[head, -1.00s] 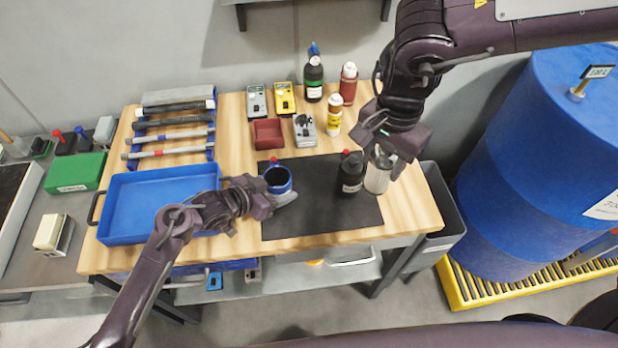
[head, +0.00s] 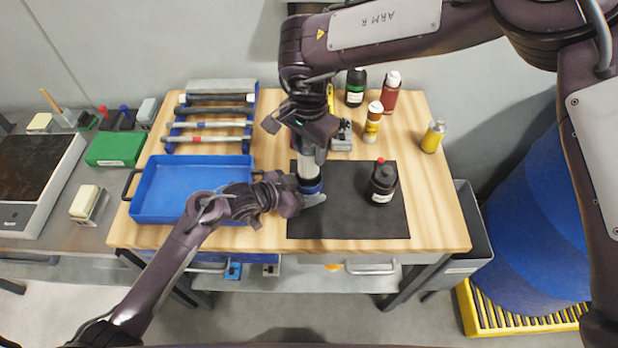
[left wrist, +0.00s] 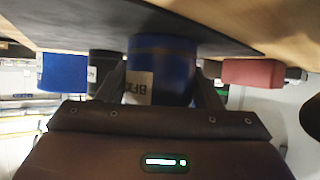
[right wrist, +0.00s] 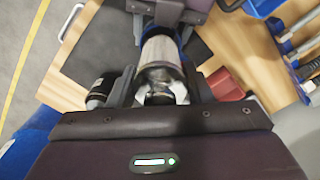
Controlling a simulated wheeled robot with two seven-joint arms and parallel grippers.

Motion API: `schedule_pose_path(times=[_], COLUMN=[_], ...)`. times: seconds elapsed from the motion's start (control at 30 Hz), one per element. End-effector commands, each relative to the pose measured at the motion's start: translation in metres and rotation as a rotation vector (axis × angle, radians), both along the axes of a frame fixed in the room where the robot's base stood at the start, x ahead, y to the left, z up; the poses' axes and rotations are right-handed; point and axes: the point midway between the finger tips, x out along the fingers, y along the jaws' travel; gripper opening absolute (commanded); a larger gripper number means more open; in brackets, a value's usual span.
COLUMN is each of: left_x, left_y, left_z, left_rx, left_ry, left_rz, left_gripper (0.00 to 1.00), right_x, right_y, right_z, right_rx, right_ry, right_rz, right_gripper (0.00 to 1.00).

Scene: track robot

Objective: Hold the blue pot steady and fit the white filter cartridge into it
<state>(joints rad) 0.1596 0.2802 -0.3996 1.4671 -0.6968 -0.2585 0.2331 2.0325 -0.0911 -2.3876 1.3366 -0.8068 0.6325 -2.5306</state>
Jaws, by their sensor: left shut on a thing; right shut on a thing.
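The blue pot (head: 313,187) stands on the dark mat (head: 350,222), its side and a white label showing in the left wrist view (left wrist: 172,75). My left gripper (head: 298,196) is shut on it from the left, a finger at each side. The white filter cartridge (head: 308,163) is upright above the pot, its lower end at the pot's mouth. I cannot tell whether it has entered. My right gripper (head: 311,138) is shut on the cartridge's upper part. In the right wrist view, the cartridge (right wrist: 161,52) lies between the fingers and hides most of the pot.
A dark bottle with a red cap (head: 381,182) stands on the mat to the right. A blue tray (head: 190,215) lies left of my left gripper. Bottles (head: 372,122) and a yellow can (head: 433,136) stand at the back right. The mat's front right is clear.

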Motion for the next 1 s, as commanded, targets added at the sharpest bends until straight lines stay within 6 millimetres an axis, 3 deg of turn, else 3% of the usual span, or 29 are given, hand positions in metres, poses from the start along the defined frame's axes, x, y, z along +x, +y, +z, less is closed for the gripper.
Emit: schedule_pose_path(times=[0.1,0.33,0.53,1.0], left_x=[0.000,-0.001,-0.001,-0.001], left_y=[0.000,0.000,-0.001,-0.001], left_z=[0.000,0.000,0.000,0.000], left_rx=[0.000,0.000,-0.001,-0.001], left_ry=[0.000,0.000,0.001,0.001], left_rz=[-0.001,-0.001,-0.002,-0.002], left_gripper=[0.32,0.32,0.32,0.32], right_x=[0.000,0.000,0.000,0.001], right_y=[0.000,0.000,-0.001,-0.001], right_z=[-0.021,-0.040,-0.067,-0.076], right_rx=[0.000,-0.001,-0.001,-0.001], right_ry=[0.001,-0.001,-0.001,-0.002], right_rz=[-0.001,-0.001,-0.002,-0.001], right_gripper=[0.20,0.20,0.20,0.20])
